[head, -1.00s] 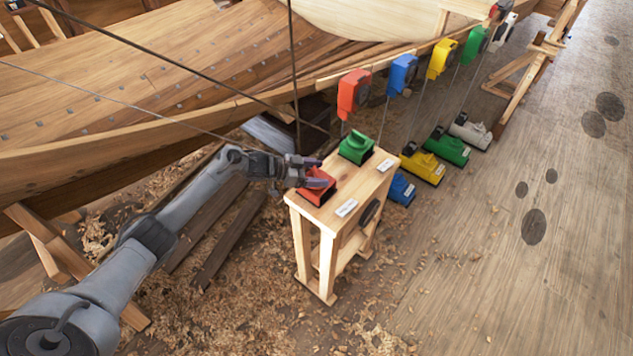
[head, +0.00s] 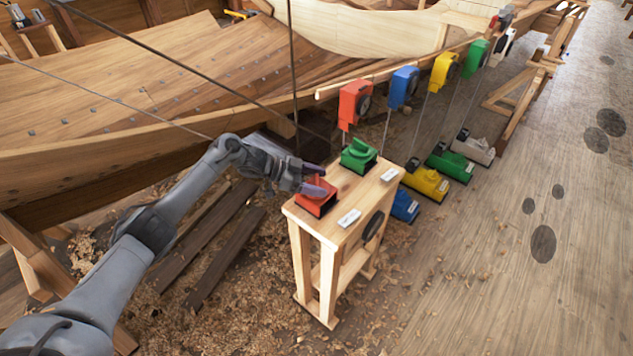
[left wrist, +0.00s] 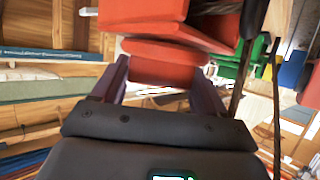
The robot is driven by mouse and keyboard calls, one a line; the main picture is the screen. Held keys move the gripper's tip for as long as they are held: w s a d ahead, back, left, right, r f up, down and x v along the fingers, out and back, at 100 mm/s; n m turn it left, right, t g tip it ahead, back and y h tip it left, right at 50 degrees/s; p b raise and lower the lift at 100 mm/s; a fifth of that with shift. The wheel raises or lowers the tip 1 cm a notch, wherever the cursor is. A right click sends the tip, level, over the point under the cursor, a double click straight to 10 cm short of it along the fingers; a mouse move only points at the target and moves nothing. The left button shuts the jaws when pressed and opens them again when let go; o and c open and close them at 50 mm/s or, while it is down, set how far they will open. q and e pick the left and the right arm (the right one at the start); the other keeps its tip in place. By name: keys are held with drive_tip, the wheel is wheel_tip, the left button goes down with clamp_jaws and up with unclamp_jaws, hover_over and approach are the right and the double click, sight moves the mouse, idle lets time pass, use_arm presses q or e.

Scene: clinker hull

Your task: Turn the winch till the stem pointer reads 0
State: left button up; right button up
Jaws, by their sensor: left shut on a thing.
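A red winch (head: 315,206) sits on top of a small wooden stand, at its near left end. My left gripper (head: 318,181) reaches it from the left and is shut on the winch's red handle. In the left wrist view the red handle (left wrist: 165,66) lies between the two purple fingers, with the red body behind it. A green winch (head: 358,157) stands behind it on the same stand, untouched. I cannot make out a stem pointer or its reading. My right gripper is not in view.
The wooden stand (head: 328,262) carries two white labels and a dark disc (head: 373,225) on its side. Red, blue, yellow and green blocks hang along the hull rail, with coloured units on the floor below. Dark lines cross ahead of the hull (head: 110,90).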

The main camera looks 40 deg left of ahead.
use_arm(q)
drive_tip(key=o, duration=1)
drive_tip(key=p+v, duration=0.1)
drive_tip(key=v, duration=1)
drive_tip(key=shift+d+p, duration=0.1)
drive_tip(key=shift+p, duration=0.2)
